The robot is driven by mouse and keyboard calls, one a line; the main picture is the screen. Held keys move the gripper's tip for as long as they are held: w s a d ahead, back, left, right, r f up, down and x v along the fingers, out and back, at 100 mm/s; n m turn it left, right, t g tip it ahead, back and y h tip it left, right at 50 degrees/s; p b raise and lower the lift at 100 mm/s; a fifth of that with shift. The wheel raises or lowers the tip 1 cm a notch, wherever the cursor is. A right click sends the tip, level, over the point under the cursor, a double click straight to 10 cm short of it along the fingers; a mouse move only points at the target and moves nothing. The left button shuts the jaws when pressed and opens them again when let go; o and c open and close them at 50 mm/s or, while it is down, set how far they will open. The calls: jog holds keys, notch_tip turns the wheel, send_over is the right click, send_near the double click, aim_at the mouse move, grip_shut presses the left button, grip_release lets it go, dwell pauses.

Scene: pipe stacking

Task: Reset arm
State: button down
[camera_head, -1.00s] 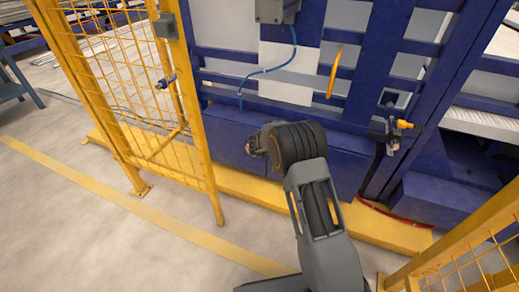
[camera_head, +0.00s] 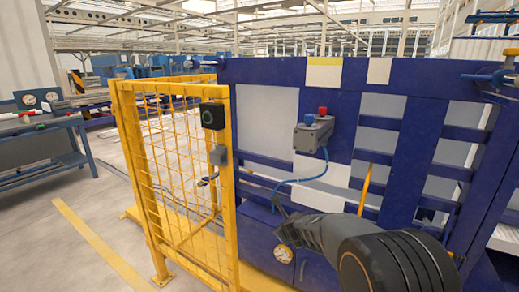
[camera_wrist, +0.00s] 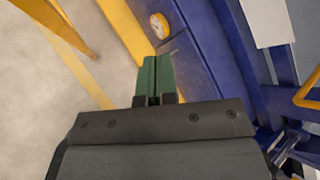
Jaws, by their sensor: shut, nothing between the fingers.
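My gripper shows in the wrist view (camera_wrist: 153,80), its two green fingers shut against each other with nothing between them. In the head view my dark grey arm comes in from the lower right and reaches left in front of the blue machine frame (camera_head: 404,130). The gripper end of the arm (camera_head: 281,222) is small there, near the lower part of the machine, and its fingers are hard to make out. In the wrist view the fingers point towards the yellow base rail (camera_wrist: 124,26) and a round gauge (camera_wrist: 160,25) on the blue panel.
A yellow mesh fence (camera_head: 180,165) stands left of the machine. A grey control box (camera_head: 313,136) with red and blue buttons hangs on the machine front. A blue workbench (camera_head: 45,150) stands at the far left. The floor between bench and fence is clear.

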jog(key=s+r+n+g+y+p, duration=0.1)
jog(key=s+r+n+p, duration=0.3)
jog(key=r, duration=0.3)
jog(key=s+r+n+y+p, duration=0.1)
jog(key=s+r+n+p, duration=0.1)
jog(key=s+r+n, duration=0.35)
jog(key=s+d+r+n+g+h+p, duration=0.1)
jog(key=s+d+r+n+g+p, duration=0.1)
jog(key=s+r+n+p, duration=0.4)
jog(key=s+d+r+n+g+h+p, duration=0.2)
jog(key=s+r+n+p, duration=0.4)
jog(key=s+n, duration=0.5)
jog(key=s+d+r+g, duration=0.1)
jog(key=s+d, duration=0.1)
jog(key=s, duration=0.1)
jog(key=shift+d, duration=0.4)
jog(key=shift+s+r+n, duration=0.1)
jog(key=shift+n, duration=0.15)
